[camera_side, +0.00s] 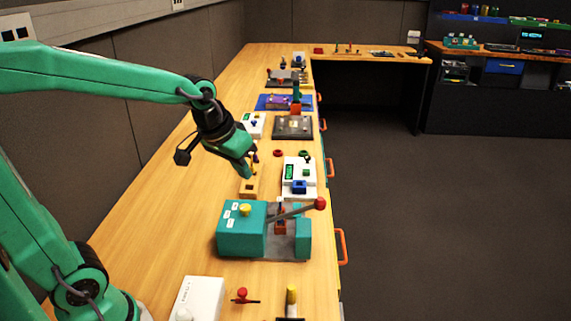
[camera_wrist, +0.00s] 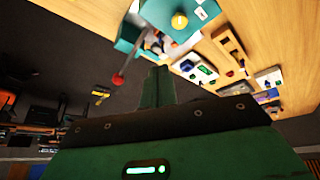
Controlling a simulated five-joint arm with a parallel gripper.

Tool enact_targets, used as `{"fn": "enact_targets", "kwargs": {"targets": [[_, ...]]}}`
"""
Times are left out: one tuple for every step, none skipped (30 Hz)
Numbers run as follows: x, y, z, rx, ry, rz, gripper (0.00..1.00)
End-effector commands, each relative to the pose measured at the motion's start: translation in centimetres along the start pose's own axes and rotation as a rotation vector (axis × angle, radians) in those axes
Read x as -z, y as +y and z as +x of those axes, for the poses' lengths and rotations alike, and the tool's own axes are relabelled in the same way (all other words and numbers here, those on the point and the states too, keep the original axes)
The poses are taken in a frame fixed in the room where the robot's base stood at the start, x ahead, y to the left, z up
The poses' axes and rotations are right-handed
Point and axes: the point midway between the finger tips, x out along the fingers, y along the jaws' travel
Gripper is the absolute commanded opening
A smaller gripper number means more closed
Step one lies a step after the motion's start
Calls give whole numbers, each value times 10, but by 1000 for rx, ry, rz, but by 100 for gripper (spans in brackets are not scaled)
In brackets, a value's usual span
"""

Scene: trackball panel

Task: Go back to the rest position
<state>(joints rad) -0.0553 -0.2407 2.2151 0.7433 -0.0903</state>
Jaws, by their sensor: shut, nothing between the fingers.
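My gripper (camera_side: 248,174) hangs in the air over the bench, pointing down and to the right in the side view. Its fingers are closed together with nothing between them. In the wrist view the shut green fingers (camera_wrist: 158,72) point up in the picture. In the side view the fingertips appear just above a tan wooden block (camera_side: 249,189), which also shows in the wrist view (camera_wrist: 232,46). They look clear of it, though the gripper hides part of that area. I cannot tell which item is the trackball panel.
A teal box (camera_side: 241,231) with a yellow knob and a red-ended lever (camera_side: 319,203) stands nearer the side camera. A white device (camera_side: 297,177) lies right of my gripper. Farther panels line the wooden bench (camera_side: 160,199). The bench left of my gripper is clear.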

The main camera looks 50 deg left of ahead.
Motion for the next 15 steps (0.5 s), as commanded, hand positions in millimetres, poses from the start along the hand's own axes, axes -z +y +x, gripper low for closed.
{"fn": "enact_targets", "kwargs": {"targets": [[-8,1,-8,-3,9,10,0],[-12,1,-12,-4,12,16,0],[-18,2,-17,-5,14,23,0],[-22,2,-21,-6,18,28,0],[-27,2,-24,-8,21,34,0],[-33,2,-29,-9,24,42,0],[-38,3,-32,-10,27,49,0],[-43,3,-35,-12,29,55,0],[-49,3,-39,-13,34,62,0],[-54,3,-42,-14,36,68,0],[-58,3,-45,-16,39,74,0],[-65,3,-48,-17,42,81,0],[-70,3,-50,-18,45,87,0],[-74,3,-52,-19,48,93,0],[-81,3,-55,-20,51,100,0]]}}
